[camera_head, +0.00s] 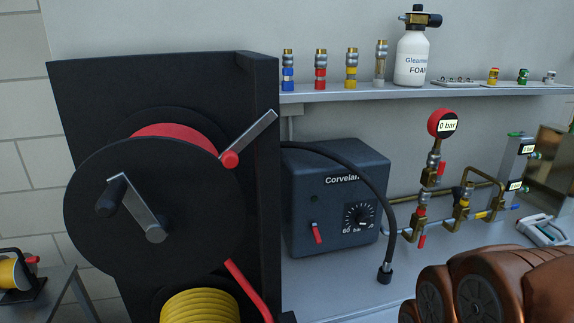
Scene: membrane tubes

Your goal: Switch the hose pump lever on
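The hose pump (300,225) is a dark grey box lettered "Corvelan", standing on the bench right of the large hose reel. Its small red lever (317,233) is on the left of the front face and points downward, slightly tilted. A small dark indicator (314,197) sits above the lever and looks unlit. A round black dial (358,215) with "60 bar" marking is to the right of the lever. Copper-coloured links of my arm fill the bottom right. My gripper's fingers are not in view, and nothing is seen touching the lever.
A black hose (350,165) arches over the pump, its end hanging at the right front. A black reel (185,185) stands close on the left. Brass pipework with a red gauge (441,123) reading 0 bar is at right. A shelf (330,97) holds couplings and a foam bottle (411,58).

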